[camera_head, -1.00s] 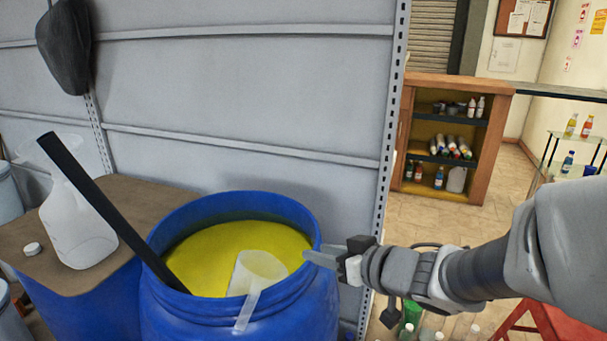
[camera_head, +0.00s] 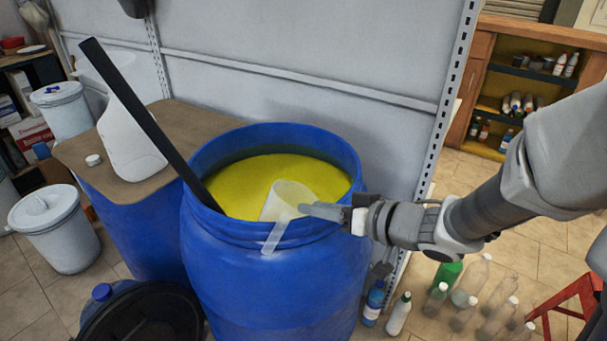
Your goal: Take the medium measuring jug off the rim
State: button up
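The measuring jug (camera_head: 287,196) is whitish and translucent. It hangs at the front rim of the open blue drum (camera_head: 275,275), with its cup inside over the yellow liquid (camera_head: 240,188) and its handle (camera_head: 273,238) down the outside. My gripper (camera_head: 308,209) is at the rim just right of the jug, its fingers pointing left towards it. The fingertips look close to the jug's right side or overlap it in the picture. I cannot tell whether they touch it, or how far apart the fingers are.
A black paddle or stick (camera_head: 150,122) leans out of the drum to the left. A white jug (camera_head: 128,140) and a white cap (camera_head: 93,160) sit on a board-topped drum at left. Several bottles (camera_head: 480,295) stand on the floor at right. A grey panel wall (camera_head: 300,80) rises behind.

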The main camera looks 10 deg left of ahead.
aim_at(283, 202)
jog(key=b+x, duration=0.2)
jog(key=x, duration=0.8)
jog(key=shift+b, duration=0.3)
jog(key=c, duration=0.6)
jog(key=shift+s+d+f, duration=0.1)
jog(key=shift+f, duration=0.05)
dwell(1.0)
